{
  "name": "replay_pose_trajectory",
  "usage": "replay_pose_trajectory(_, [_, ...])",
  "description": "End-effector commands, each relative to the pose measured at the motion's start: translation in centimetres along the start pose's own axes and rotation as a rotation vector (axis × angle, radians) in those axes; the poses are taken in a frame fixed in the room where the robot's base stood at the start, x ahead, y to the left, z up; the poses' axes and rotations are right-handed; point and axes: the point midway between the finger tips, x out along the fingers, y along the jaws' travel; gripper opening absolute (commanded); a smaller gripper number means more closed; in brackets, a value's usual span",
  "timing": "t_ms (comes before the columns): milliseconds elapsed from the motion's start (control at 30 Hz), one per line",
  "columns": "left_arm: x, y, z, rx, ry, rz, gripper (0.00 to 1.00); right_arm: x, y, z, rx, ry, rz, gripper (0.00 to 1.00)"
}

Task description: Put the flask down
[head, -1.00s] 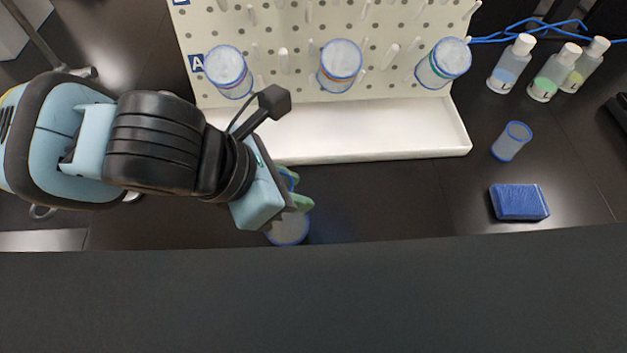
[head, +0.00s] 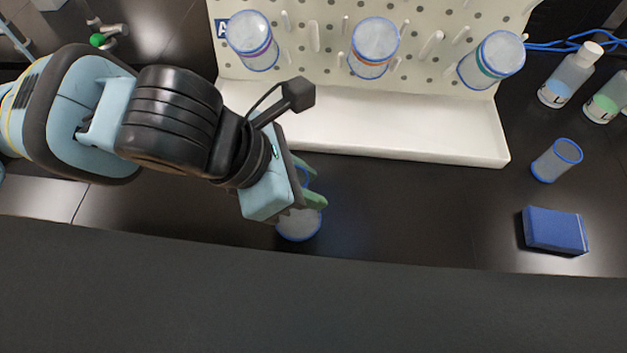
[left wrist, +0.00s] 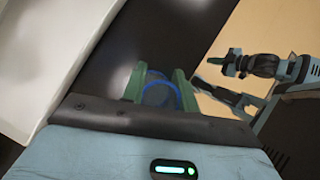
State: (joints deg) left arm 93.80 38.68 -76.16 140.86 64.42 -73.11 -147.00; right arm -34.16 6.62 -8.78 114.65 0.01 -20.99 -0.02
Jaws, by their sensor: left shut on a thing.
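The flask (head: 299,226) is a clear, greyish round vessel with a blue ring. My left gripper (head: 312,190) is shut on it, and its green fingers hide part of it in the head view. In the left wrist view the flask (left wrist: 158,93) sits between the two green fingers (left wrist: 158,85). It is over the dark counter, in front of the white tray. I cannot tell whether its base touches the counter. My right gripper (left wrist: 226,63) shows small at the right of the left wrist view; its opening is unclear.
A pegboard (head: 330,45) with several blue-rimmed vessels stands behind the white tray (head: 400,135). A blue-rimmed beaker (head: 556,160), a blue block (head: 555,231) and bottles (head: 570,75) are at right. The dark counter (head: 420,205) between gripper and block is clear.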

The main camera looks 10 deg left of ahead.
Motion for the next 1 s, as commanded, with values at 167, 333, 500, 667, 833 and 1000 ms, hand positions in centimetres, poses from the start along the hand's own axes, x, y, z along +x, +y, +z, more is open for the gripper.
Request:
replay_pose_trajectory(167, [-0.2,0.0,0.2,0.002,-0.002,0.004,0.0,-0.1,-0.1,-0.6,0.002,0.011,0.0,0.0])
replay_pose_trajectory(333, [0.1,0.0,0.0,0.001,-0.001,0.002,0.0,0.1,-0.3,-0.7,0.01,0.013,0.0,0.0])
replay_pose_trajectory(500, [0.1,0.0,0.0,0.002,-0.001,0.003,0.48,0.1,-0.3,-0.6,0.011,0.011,0.0,0.0])
replay_pose_trajectory(667, [0.1,0.0,0.0,0.002,-0.001,0.003,0.51,0.0,-0.3,-0.5,0.011,0.009,-0.001,0.0])
replay_pose_trajectory(833, [0.0,0.0,0.1,0.002,-0.002,0.003,0.51,-0.1,-0.3,-0.3,0.01,0.005,-0.001,0.0])
replay_pose_trajectory(1000, [-1.6,0.1,0.2,0.002,-0.004,0.007,0.51,-0.3,-0.3,-0.4,0.007,0.006,-0.001,0.0])
